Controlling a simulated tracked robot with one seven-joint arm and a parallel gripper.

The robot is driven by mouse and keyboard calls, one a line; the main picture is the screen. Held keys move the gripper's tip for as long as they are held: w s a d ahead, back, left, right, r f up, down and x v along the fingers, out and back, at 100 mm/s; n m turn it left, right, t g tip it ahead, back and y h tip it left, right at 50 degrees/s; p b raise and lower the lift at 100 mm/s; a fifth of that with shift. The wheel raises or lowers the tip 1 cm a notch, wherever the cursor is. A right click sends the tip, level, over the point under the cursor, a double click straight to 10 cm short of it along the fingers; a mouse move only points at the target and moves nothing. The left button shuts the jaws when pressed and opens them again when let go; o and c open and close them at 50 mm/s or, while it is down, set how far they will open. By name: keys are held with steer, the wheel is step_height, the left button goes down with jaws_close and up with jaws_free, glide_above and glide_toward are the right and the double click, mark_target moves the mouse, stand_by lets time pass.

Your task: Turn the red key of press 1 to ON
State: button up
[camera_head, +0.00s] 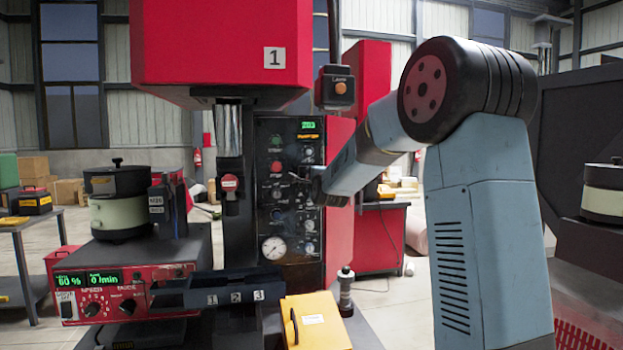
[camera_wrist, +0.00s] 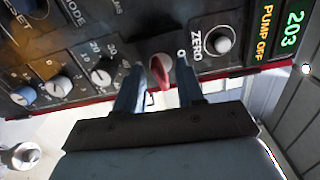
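The red key (camera_wrist: 160,68) shows in the wrist view on the dark control panel (camera_wrist: 108,38) of press 1. A "0" mark is printed just to its right in that view. My gripper (camera_wrist: 159,75) is open, with one finger on each side of the key and a gap to each. It holds nothing. In the head view my gripper (camera_head: 308,180) is in front of the upper-middle part of the panel (camera_head: 272,215). I cannot make out the key there. Press 1 (camera_head: 222,45) is red with a "1" label.
In the wrist view a ZERO knob (camera_wrist: 220,40), a display (camera_wrist: 283,33) reading 203 and PUMP OFF, and several knobs sit near the key. In the head view a pendant with an orange button (camera_head: 335,88) hangs above, and a yellow box (camera_head: 316,320) stands below.

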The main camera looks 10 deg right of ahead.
steer(key=shift+s, duration=0.1)
steer(key=s, duration=0.6)
steer(key=shift+s, duration=0.4)
stand_by(0.3)
steer(key=s+f+n+g, duration=0.4)
steer(key=s+n, duration=0.2)
steer(key=s, duration=0.9)
steer(key=s+f+n+g, duration=0.4)
steer(key=s+n, duration=0.2)
steer(key=s, duration=0.9)
steer(key=s+d+f+n+g, duration=0.1)
steer(key=s+f+n+g, duration=0.3)
steer(key=s, duration=1.1)
steer(key=n, duration=0.2)
steer(key=shift+n, duration=0.4)
